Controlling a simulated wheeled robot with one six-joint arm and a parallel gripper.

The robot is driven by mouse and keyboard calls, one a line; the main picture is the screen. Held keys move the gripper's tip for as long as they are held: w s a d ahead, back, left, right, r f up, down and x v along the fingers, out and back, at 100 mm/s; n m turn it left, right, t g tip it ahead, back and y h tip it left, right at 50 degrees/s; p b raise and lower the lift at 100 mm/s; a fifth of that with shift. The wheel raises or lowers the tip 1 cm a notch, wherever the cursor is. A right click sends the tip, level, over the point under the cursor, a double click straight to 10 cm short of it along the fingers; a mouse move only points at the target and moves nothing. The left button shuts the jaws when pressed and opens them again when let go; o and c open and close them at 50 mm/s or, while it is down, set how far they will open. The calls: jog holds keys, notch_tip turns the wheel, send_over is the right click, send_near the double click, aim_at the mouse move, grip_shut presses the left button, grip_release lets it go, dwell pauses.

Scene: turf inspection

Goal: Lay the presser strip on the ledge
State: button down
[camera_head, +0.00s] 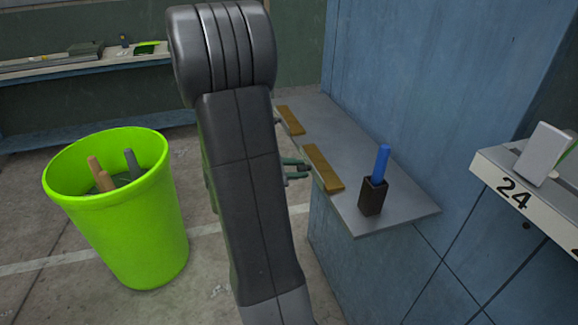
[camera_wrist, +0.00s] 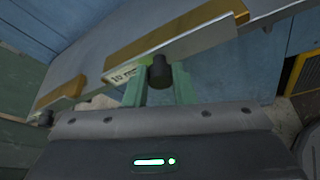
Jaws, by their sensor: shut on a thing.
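The grey ledge (camera_head: 345,135) juts from a blue wall. A brown strip with a pale front face (camera_head: 323,168) is at its left edge; in the wrist view the strip (camera_wrist: 180,30) bears a "10 mm" label and a dark knob (camera_wrist: 160,72). My gripper (camera_head: 306,170) has its green fingers (camera_wrist: 161,88) shut on this knob. I cannot tell whether the strip touches the ledge or hangs just above it. A second brown strip (camera_head: 290,120) lies farther along the same edge, also showing in the wrist view (camera_wrist: 62,94). My arm hides part of the gripper.
A black holder with a blue stick (camera_head: 372,195) stands at the ledge's near end. A white shelf marked 24 (camera_head: 510,190) is at right. A green bin (camera_head: 125,225) with several sticks stands on the floor at left. A workbench (camera_head: 100,65) is behind. The ledge's middle is bare.

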dwell(0.4)
jog(key=c, duration=1.1)
grip_release()
jog(key=shift+c, duration=0.2)
jog(key=shift+f, duration=0.1)
jog(key=b+v, duration=0.1)
jog(key=v, duration=1.3)
jog(key=shift+w, duration=0.2)
jog(key=p+x, duration=0.1)
jog(key=x, duration=1.3)
jog(key=shift+s, duration=0.15)
